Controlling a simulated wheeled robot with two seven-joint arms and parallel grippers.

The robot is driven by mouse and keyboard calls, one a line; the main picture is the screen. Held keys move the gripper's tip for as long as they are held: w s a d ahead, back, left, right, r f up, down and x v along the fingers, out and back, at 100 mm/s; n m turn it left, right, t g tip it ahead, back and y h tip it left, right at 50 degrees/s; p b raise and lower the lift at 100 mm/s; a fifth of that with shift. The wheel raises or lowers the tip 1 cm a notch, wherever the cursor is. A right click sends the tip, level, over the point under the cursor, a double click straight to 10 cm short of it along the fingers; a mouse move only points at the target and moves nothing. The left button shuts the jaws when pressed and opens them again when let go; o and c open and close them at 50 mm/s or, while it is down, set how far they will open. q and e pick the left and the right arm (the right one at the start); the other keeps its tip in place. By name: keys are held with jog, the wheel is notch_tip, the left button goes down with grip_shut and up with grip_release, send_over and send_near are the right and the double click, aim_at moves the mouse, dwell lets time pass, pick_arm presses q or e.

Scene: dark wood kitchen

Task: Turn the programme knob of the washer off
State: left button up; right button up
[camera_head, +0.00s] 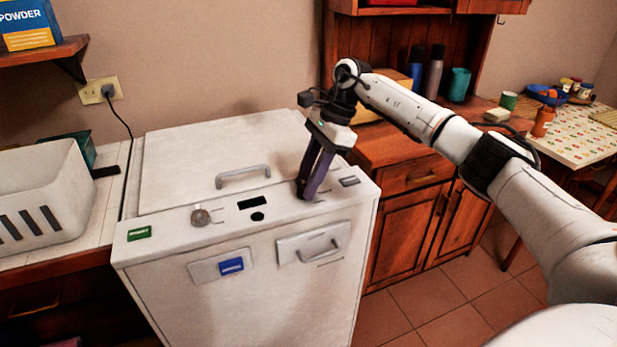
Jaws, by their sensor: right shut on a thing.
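The washer (190,165) is a white top-loading box with a lid and a handle. Its control strip runs along the front of the top. My right gripper (306,192) comes down from above onto the right part of this strip, its dark purple fingers shut. What they are shut on, which appears to be the programme knob, is hidden between the fingertips. A round grey knob (201,216) sits on the left part of the strip, apart from the gripper. A dark display (252,203) and a black button (257,216) lie between them. My left gripper is not in view.
A white basket (42,198) stands on the counter left of the washer. A wooden cabinet (405,205) stands to the right, with bottles (434,72) and a teal cup (459,84) on it. A table with jars is at far right.

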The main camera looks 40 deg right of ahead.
jog(key=shift+w, duration=0.1)
dwell(0.4)
jog(key=o, duration=1)
jog(key=v, duration=1)
jog(key=shift+d+r, duration=0.1)
jog(key=shift+r, duration=0.1)
